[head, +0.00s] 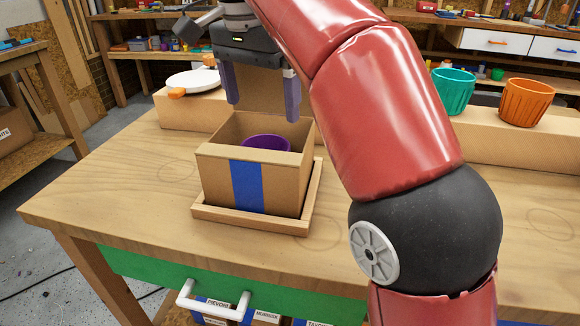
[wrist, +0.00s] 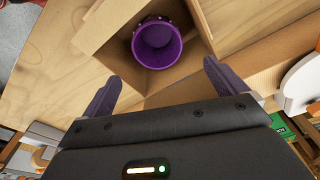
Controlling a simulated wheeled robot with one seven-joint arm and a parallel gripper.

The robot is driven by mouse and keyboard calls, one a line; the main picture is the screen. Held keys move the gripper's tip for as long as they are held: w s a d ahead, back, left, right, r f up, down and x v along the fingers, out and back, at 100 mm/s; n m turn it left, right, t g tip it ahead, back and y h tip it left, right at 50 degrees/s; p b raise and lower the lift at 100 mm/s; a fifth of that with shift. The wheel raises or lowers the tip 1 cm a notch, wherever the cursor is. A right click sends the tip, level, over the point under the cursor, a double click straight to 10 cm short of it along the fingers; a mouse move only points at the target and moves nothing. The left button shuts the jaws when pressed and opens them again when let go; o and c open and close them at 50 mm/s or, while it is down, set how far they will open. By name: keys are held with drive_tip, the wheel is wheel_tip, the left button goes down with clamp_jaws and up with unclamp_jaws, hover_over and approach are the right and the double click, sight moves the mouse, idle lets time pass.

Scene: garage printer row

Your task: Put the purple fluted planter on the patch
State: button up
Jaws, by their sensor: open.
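The purple planter (head: 266,142) sits inside an open cardboard box (head: 222,165) on the workbench; only its rim and upper inside show in the head view. In the wrist view the planter (wrist: 158,46) stands mouth-up in the box, with its round opening facing the camera. My gripper (head: 262,106) is open and empty above the box, its two fingers apart and pointing down. In the wrist view my gripper (wrist: 161,76) has its fingers to either side, apart from the planter. I cannot make out a patch for certain; a blue strip (head: 247,185) runs down the box front.
The box stands in a shallow wooden tray (head: 250,222). Behind it a raised wooden ledge (head: 183,113) holds a white round thing (head: 193,81), a teal planter (head: 453,91) and an orange planter (head: 525,102). The bench's left part (head: 120,190) is clear.

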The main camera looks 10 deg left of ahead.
sight(264, 138)
wheel_tip(264, 138, down, 7)
drive_tip(key=shift+s+d+b, duration=0.1)
drive_tip(key=shift+d+b, duration=0.05)
drive_tip(key=shift+b, duration=0.45)
drive_tip(key=shift+f, duration=0.45)
drive_tip(key=c, duration=1.5)
drive_tip(key=shift+r, duration=0.1)
drive_tip(key=shift+r, duration=0.1)
